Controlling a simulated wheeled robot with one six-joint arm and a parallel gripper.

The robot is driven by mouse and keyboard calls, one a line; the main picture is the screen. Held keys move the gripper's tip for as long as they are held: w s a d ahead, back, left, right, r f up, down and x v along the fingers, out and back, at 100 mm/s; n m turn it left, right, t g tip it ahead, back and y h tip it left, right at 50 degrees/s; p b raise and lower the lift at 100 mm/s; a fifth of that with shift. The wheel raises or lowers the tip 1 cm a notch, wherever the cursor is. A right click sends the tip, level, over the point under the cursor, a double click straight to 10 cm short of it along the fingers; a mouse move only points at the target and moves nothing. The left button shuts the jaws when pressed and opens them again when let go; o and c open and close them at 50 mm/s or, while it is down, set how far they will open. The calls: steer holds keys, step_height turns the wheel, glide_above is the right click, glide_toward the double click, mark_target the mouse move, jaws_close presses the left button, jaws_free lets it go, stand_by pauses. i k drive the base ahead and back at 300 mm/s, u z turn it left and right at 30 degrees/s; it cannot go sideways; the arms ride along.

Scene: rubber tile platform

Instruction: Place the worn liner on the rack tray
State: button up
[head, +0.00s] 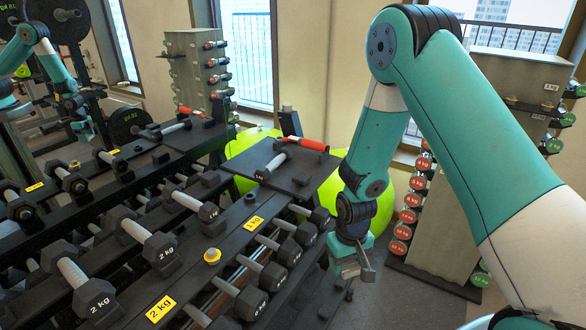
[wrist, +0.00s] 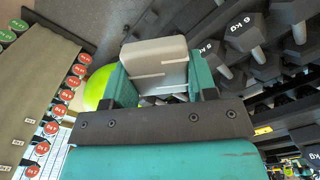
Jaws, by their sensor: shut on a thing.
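My gripper (head: 348,262) hangs at the right of the dumbbell rack, in front of and below the rack tray in the head view. In the wrist view my gripper (wrist: 152,88) is shut on a light grey block with notched lines on its face, which looks like the worn liner (wrist: 157,62). Only a small grey part of the liner (head: 367,274) shows in the head view. The rack tray (head: 305,180) is a flat dark plate at the rack's end. On it lie a red-handled tool (head: 301,143), a small grey-and-black dumbbell-like piece (head: 272,165) and dark blocks.
Several dumbbells (head: 147,240) fill the rack on the left. A small yellow knob (head: 212,256) stands on the rack's dark rail. Green balls (head: 330,190) lie behind the tray. Another dumbbell stand (head: 440,220) is at the right. Some floor between is clear.

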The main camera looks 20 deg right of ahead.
mark_target(255, 159)
steer(key=z, duration=1.95)
steer(key=i, duration=1.05)
steer(key=u, duration=2.3)
